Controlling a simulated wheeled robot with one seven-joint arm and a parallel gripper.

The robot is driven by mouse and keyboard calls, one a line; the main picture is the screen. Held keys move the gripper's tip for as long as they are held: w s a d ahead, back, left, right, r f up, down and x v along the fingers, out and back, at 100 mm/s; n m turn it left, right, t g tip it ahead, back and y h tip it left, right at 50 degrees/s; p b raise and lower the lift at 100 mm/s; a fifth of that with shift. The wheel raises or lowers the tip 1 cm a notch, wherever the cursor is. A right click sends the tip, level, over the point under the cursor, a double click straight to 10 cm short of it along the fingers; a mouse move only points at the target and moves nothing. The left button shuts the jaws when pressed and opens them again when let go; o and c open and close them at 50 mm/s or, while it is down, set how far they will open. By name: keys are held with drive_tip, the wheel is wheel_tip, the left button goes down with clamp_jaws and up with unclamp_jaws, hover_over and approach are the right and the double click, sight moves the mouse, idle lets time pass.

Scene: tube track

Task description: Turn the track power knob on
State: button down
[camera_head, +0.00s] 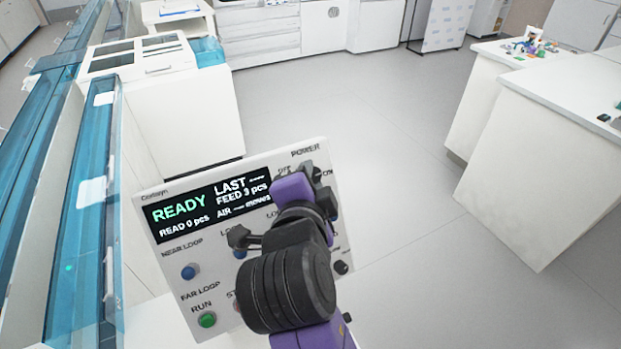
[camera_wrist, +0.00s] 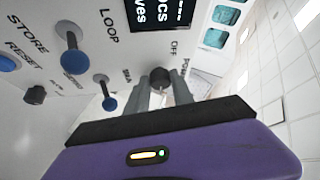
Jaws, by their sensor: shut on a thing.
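The track power knob (camera_wrist: 160,78) is a small dark round knob beside the words OFF and POWER on the white control panel. In the wrist view my gripper (camera_wrist: 161,92) has a finger on each side of the knob and is shut on it. In the head view my gripper (camera_head: 316,176) is at the panel's upper right, under the POWER label, and the arm hides most of the knob. I cannot tell exactly which way the knob points. The panel's display (camera_head: 206,206) is lit and reads READY.
Blue transparent track (camera_head: 60,230) runs along the left. Floor is open to the right.

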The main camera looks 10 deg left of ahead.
drive_tip(key=c, duration=1.1)
unclamp_jaws()
drive_tip(key=b+v, duration=0.1)
drive_tip(key=v, duration=0.6)
drive_tip(key=shift+s, duration=0.4)
drive_tip(key=shift+r, duration=0.15)
